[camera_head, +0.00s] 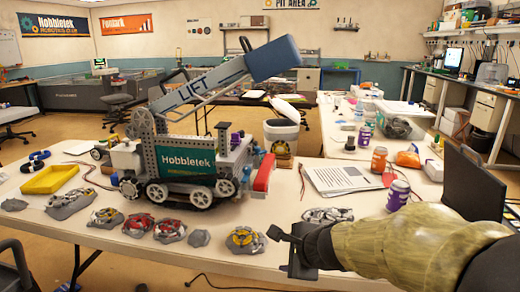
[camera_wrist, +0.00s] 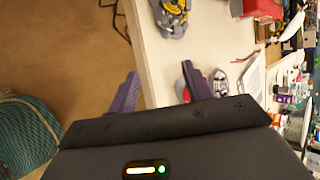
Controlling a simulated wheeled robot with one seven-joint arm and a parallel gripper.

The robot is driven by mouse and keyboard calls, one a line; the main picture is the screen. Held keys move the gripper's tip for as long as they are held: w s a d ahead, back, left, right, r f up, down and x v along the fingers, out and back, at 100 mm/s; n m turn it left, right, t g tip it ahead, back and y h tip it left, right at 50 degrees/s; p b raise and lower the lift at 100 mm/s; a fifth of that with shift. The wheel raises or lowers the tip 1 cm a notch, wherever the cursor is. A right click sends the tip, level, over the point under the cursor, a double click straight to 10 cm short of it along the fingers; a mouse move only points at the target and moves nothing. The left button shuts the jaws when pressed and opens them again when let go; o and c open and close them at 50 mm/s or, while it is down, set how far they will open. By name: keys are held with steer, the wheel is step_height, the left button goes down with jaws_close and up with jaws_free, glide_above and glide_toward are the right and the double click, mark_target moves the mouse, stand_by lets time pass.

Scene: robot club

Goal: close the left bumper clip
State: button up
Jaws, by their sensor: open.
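The Hobbletek robot (camera_head: 188,160) stands on the white table, its blue LIFT arm raised. Its red bumper (camera_head: 264,173) is at its right end, with a small blue part beside it. I cannot make out the left bumper clip or its state. A red block, probably the bumper (camera_wrist: 262,8), shows at the top edge of the wrist view. My gripper (camera_head: 284,236) is at the table's front edge, in front of and below the bumper and apart from it. In the wrist view my gripper (camera_wrist: 160,92) has its fingers spread, with nothing between them but table edge and floor.
Several grey parts with yellow or red centres, one a yellow-centred part (camera_head: 244,240), lie along the table's front edge. A yellow tray (camera_head: 50,179) is at the left. Papers (camera_head: 342,179), a purple can (camera_head: 398,195) and a black screen (camera_head: 473,183) are at the right.

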steer(key=s+d+f+n+g+h, duration=0.4)
steer(key=s+d+f+n, duration=0.4)
steer(key=n, duration=1)
steer(key=s+f+g, duration=0.1)
steer(key=s+f, duration=0.2)
steer(key=s, duration=0.2)
steer(key=shift+d+f, duration=0.15)
steer(key=shift+f, duration=0.2)
